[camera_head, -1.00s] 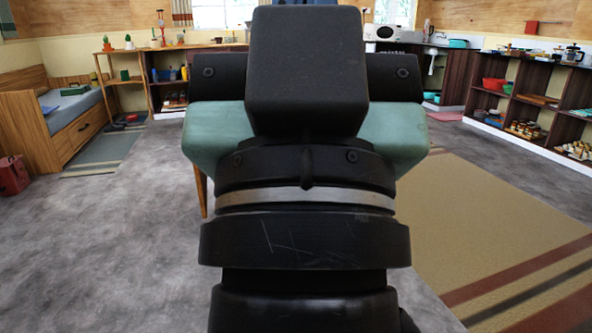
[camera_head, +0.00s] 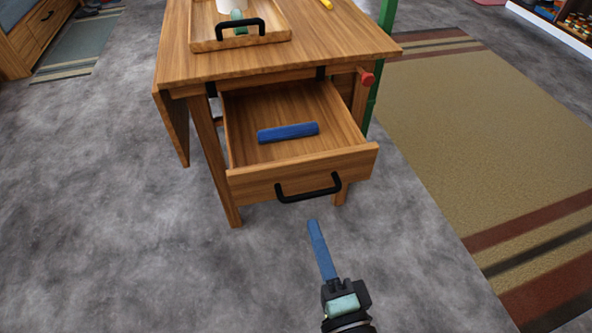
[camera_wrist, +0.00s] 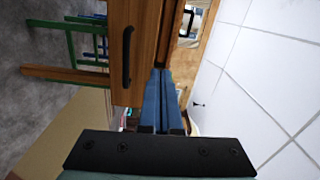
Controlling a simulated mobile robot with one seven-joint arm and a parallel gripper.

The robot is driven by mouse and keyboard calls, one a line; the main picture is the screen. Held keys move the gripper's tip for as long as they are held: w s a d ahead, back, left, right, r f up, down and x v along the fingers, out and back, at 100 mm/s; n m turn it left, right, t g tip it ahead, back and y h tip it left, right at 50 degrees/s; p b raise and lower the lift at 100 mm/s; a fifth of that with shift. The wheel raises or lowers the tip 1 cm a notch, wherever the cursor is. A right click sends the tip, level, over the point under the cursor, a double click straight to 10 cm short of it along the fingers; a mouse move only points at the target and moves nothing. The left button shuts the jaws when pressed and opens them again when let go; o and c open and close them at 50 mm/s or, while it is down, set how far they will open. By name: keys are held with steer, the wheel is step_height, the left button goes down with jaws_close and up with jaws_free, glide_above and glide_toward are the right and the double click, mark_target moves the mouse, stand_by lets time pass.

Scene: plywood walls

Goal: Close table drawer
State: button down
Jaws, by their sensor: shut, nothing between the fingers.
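The wooden table (camera_head: 285,62) has its drawer (camera_head: 235,182) pulled well out toward me. The drawer front bears a black bar handle (camera_head: 308,188), which also shows in the wrist view (camera_wrist: 127,57). A blue block (camera_head: 288,132) lies inside the drawer. My gripper (camera_head: 314,224), with long blue fingers, is shut and empty. In the head view its tips are just below the handle, and a gap of floor shows between them. In the wrist view the fingers (camera_wrist: 160,75) point past the drawer front, beside the handle. I cannot tell the exact depth between them.
A wooden tray (camera_head: 205,42) with a black handle sits on the tabletop. A red knob (camera_head: 367,78) sticks out at the table's right side, near a green post (camera_head: 385,18). A tan striped rug (camera_head: 470,130) lies right. Grey floor in front is clear.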

steer(key=f, duration=0.1)
glide_toward(292, 165)
steer(key=shift+m, duration=0.4)
steer(key=x, duration=0.7)
